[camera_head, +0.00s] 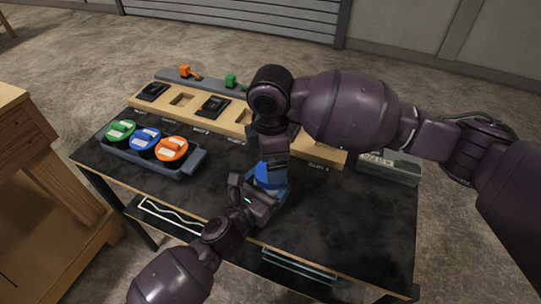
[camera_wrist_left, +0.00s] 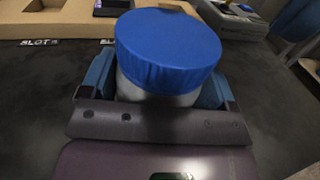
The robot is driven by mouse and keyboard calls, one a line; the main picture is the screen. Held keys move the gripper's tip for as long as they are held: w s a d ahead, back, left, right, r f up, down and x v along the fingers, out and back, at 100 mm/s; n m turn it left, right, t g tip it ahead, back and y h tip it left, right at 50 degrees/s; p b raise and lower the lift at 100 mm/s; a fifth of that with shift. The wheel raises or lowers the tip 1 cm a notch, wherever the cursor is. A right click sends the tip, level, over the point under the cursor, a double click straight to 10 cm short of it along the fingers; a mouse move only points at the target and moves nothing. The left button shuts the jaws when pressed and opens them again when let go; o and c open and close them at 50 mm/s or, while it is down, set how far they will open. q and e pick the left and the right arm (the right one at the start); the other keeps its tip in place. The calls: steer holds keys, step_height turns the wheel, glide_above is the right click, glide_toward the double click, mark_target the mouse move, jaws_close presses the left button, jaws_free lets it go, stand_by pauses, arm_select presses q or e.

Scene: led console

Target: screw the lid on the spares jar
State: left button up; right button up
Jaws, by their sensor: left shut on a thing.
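The spares jar (camera_wrist_left: 158,92) stands upright in the left wrist view, pale below a ribbed blue lid (camera_wrist_left: 168,48). The lid sits level on the jar's mouth; I cannot tell how tight it is. My left gripper (camera_wrist_left: 155,95) is shut on the jar, its blue-padded fingers on both sides of the body below the lid. In the head view the lid (camera_head: 265,175) shows partly under my right gripper (camera_head: 273,158), which points down over it. No right fingers show around the lid in the wrist view. The right fingertips' opening cannot be made out.
A blue-grey tray (camera_head: 188,166) with green, blue and orange lidded jars stands at the left. A wooden slotted board (camera_head: 225,125) with black modules lies behind. A grey box (camera_head: 390,170) is at the right. The black table (camera_head: 350,220) is clear at front right.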

steer(key=shift+w+r, duration=0.15)
steer(key=shift+r, duration=0.15)
steer(key=r, duration=0.1)
steer(key=w+r, duration=0.1)
steer(key=r+n+t, duration=0.1)
steer(key=shift+w+d+r+h, duration=0.1)
steer(key=shift+w+d+h, duration=0.2)
steer(key=shift+s+r+n, duration=0.15)
steer(key=shift+r+n, duration=0.1)
steer(key=shift+n, duration=0.45)
steer(key=shift+s+f+n+g, duration=0.2)
steer(key=shift+s+n, duration=0.1)
steer(key=shift+n, duration=0.3)
steer(key=shift+s+f+n+g, duration=0.1)
steer(key=shift+s+n+g, duration=0.15)
steer(key=shift+n, duration=0.35)
steer(key=shift+s+a+f+n, duration=0.1)
steer(key=shift+s+a+n, duration=0.2)
steer(key=shift+n, duration=0.5)
steer(key=shift+f, duration=4)
steer(key=shift+c, duration=0.3)
